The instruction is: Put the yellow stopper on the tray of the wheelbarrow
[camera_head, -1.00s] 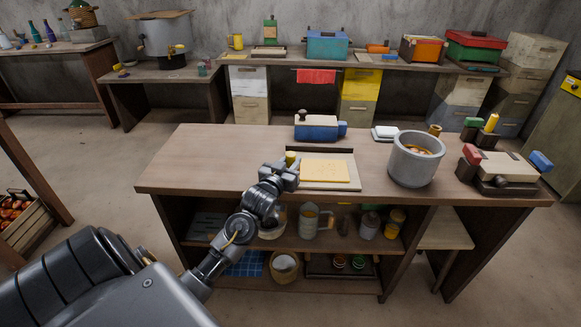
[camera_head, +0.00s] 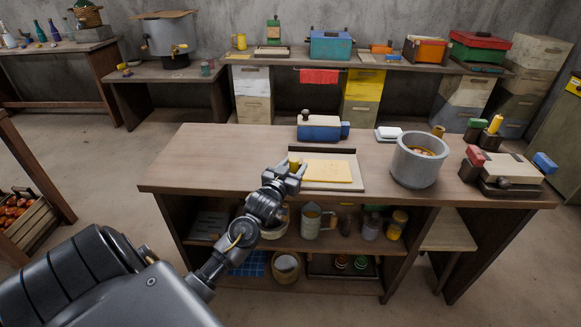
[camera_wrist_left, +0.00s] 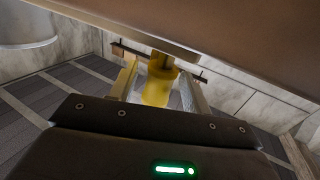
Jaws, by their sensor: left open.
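The yellow stopper (camera_head: 294,163) stands at the left edge of a pale board on the workbench. My left gripper (camera_head: 291,176) is right at it, on its near side. In the left wrist view the yellow stopper (camera_wrist_left: 158,88) is between the two open fingers of my left gripper (camera_wrist_left: 160,90); I cannot tell whether either finger touches it. I cannot make out a wheelbarrow or its tray in these views. My right gripper is not in view.
The pale board (camera_head: 352,182) carries a yellow sheet (camera_head: 328,172). A blue device (camera_head: 319,128) stands behind it. A grey pot (camera_head: 415,165) and a device with red and blue ends (camera_head: 510,172) stand to the right. The bench top (camera_head: 215,165) is clear at left.

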